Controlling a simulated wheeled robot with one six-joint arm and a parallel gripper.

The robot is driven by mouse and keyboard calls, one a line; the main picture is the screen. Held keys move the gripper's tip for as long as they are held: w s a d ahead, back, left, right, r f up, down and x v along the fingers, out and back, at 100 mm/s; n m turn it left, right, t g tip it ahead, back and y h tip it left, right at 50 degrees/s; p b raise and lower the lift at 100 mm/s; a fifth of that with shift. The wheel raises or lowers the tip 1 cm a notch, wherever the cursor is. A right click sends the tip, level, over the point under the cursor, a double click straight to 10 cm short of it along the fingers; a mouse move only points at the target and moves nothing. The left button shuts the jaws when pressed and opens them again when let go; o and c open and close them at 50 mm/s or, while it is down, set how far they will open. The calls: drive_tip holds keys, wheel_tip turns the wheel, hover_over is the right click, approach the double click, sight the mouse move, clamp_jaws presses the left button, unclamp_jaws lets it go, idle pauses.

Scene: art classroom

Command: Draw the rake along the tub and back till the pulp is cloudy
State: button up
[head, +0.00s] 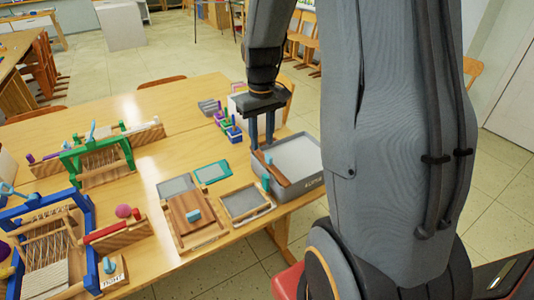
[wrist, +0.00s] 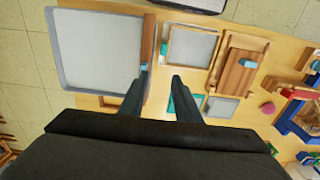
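The grey tub (head: 314,178) stands at the table's right edge, filled with smooth pale grey pulp (head: 296,155). It also shows at the upper left of the wrist view (wrist: 66,88). The rake, a brown wooden bar (head: 273,169) with a small blue-teal piece, lies along the tub's left side. In the wrist view the rake (wrist: 148,38) runs along the tub's right wall. My gripper (head: 262,146) points down close to the rake, its fingers apart and empty. Contact cannot be told.
A framed screen (head: 246,203) and a wooden board with a blue block (head: 188,217) lie left of the tub. A teal frame (head: 213,172) lies behind them. Small coloured containers (head: 232,132) stand behind the tub. Looms (head: 97,160) fill the table's left side.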

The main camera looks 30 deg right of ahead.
sight(269, 156)
drive_tip(key=w+d, duration=0.1)
drive_tip(key=w+d+f, duration=0.1)
drive_tip(key=d, duration=0.1)
drive_tip(key=shift+d, duration=0.15)
drive_tip(key=shift+d+f, duration=0.15)
drive_tip(key=shift+f, duration=0.15)
drive_tip(key=shift+f+p, duration=0.9)
drive_tip(key=shift+f, duration=2.75)
clamp_jaws()
